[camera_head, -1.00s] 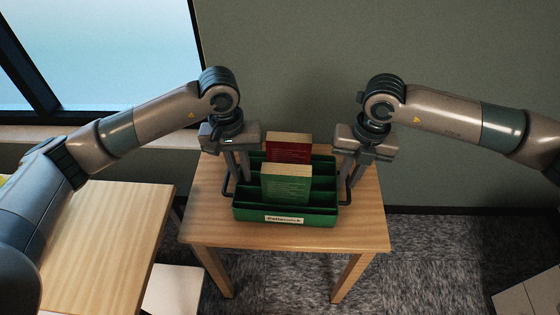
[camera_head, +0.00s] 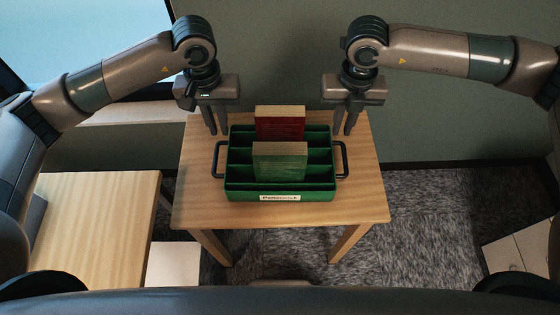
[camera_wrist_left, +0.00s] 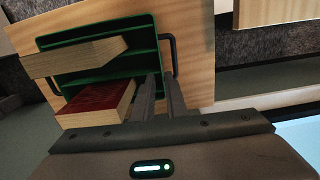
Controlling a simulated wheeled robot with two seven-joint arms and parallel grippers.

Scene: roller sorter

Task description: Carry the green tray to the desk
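The green tray (camera_head: 280,189) sits on a small wooden table, with a paper label on its front and a black handle on each side. It holds a red book (camera_head: 280,125) at the back and a green book (camera_head: 280,163) in front. My left gripper (camera_head: 218,132) is open and empty, just behind and above the left handle (camera_head: 217,160); its fingers (camera_wrist_left: 161,84) show apart beside the tray in the left wrist view. My right gripper (camera_head: 343,132) is open and empty, likewise behind the right handle (camera_head: 343,160). Neither appears to touch the tray.
The small table (camera_head: 200,205) has bare margins around the tray. Another wooden surface (camera_head: 100,230), possibly the desk, stands at the left across a narrow gap, its visible top clear. A wall and window are behind. Pale boxes (camera_head: 525,245) stand on the carpet at the right.

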